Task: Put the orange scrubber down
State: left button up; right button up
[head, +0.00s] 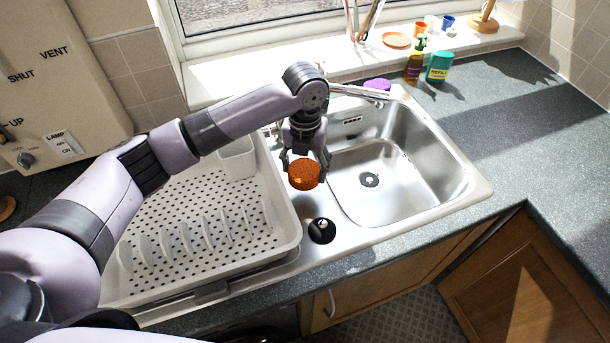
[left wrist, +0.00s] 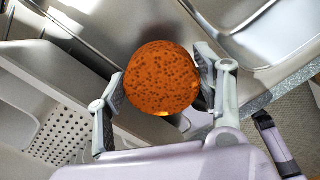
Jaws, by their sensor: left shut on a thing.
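The orange scrubber (head: 304,174) is a short, round, speckled orange-brown piece. My left gripper (head: 305,166) is shut on it, with the fingers pointing down. In the left wrist view the scrubber (left wrist: 162,78) fills the space between the two fingers of the left gripper (left wrist: 161,88). The head view does not show clearly how high the scrubber is above the steel. My right gripper is in neither view.
The dish rack (head: 284,229) stands at the left. The sink bowl (head: 400,180) at the right is empty. Bottles stand behind the sink, including a teal tub (head: 439,67). The right counter (head: 530,130) is clear.

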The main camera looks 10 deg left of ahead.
aim_at(305, 180)
pick_arm(q)
notch_tip(305, 180, down, 5)
jog(key=shift+r+p, duration=0.1)
jog(key=shift+p, duration=0.4)
jog(key=shift+f, duration=0.2)
jog(key=shift+f, duration=0.15)
jog(key=o, duration=1.3)
